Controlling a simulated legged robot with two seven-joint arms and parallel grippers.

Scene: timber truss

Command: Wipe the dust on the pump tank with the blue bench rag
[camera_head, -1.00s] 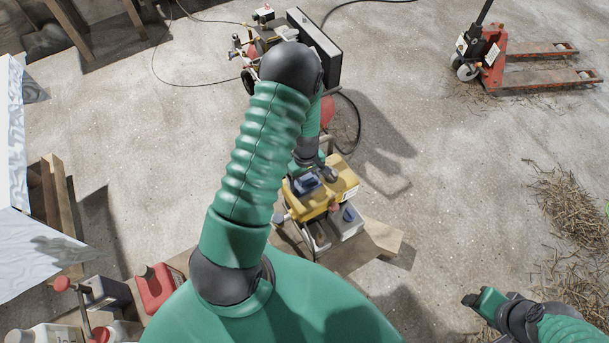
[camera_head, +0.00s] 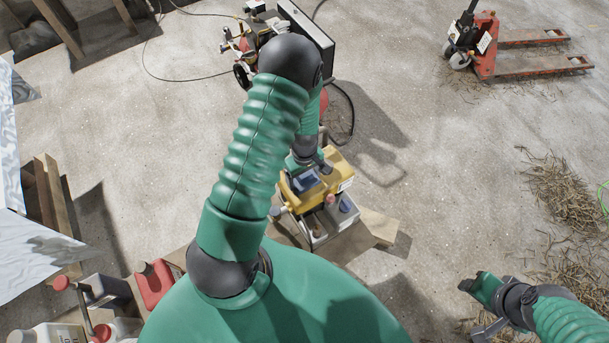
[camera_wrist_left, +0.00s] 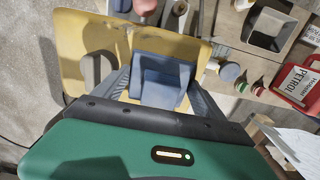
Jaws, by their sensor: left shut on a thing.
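The yellow pump tank (camera_head: 335,166) stands on a timber board near the middle of the head view, partly hidden by my left arm. It also shows in the left wrist view (camera_wrist_left: 95,48). My left gripper (camera_head: 306,179) is over the tank and shut on the folded blue bench rag (camera_wrist_left: 160,82). The rag lies against or just above the tank's top; the exact contact is hidden. I cannot make out dust apart from faint darker marks on the yellow surface. My right gripper (camera_head: 472,300) is at the lower right, away from the tank; its jaw opening is unclear.
A grey caddy (camera_head: 342,213) adjoins the tank. Red and dark cans (camera_head: 157,284) stand at lower left. A compressor (camera_head: 262,45) with a hose stands behind, a red pallet truck (camera_head: 490,45) at upper right. Straw (camera_head: 565,190) lies at right; floor between is clear.

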